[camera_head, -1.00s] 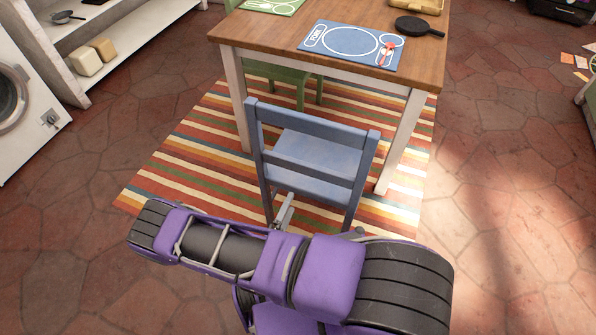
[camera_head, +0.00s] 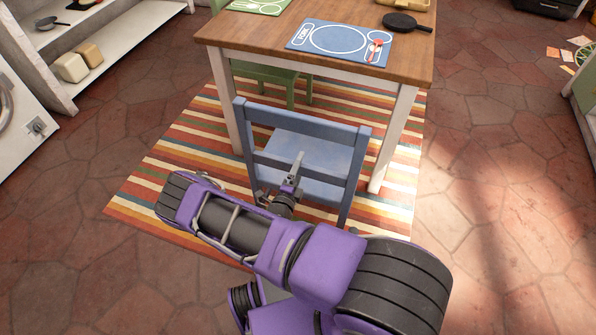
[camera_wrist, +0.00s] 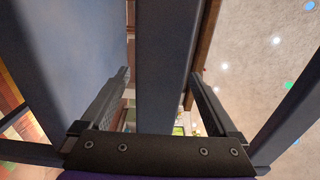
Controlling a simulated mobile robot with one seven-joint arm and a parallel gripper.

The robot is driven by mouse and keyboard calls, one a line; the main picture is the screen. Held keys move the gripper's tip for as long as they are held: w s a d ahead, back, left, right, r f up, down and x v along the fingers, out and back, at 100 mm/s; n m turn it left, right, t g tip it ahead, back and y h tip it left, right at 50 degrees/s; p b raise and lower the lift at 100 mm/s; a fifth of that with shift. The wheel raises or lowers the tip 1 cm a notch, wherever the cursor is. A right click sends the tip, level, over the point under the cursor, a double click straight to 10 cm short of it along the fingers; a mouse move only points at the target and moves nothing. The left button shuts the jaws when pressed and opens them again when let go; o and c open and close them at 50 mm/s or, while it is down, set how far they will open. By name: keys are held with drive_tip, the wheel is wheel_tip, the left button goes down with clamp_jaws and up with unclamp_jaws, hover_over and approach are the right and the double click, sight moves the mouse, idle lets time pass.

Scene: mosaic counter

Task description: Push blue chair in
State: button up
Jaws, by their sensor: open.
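The blue chair (camera_head: 297,124) stands at the near side of the wooden table (camera_head: 410,62), its back towards me and the front of its seat near the table edge. My gripper (camera_head: 296,165) is at the chair's backrest, by the lower slat. In the wrist view my gripper (camera_wrist: 160,74) is open, with one finger on each side of a blue-grey chair slat (camera_wrist: 165,45). The fingers look apart from the slat; contact is hard to tell. Part of the chair's lower legs is hidden behind my arm.
A striped rug (camera_head: 165,165) lies under the table and chair. A blue placemat (camera_head: 340,42) and a black pan (camera_head: 407,21) lie on top. Open tiled floor (camera_head: 490,190) is to the right.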

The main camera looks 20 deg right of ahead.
clamp_jaws()
idle(0.5)
drive_tip(key=shift+f, duration=0.25)
idle(0.4)
drive_tip(key=shift+w+d, duration=0.1)
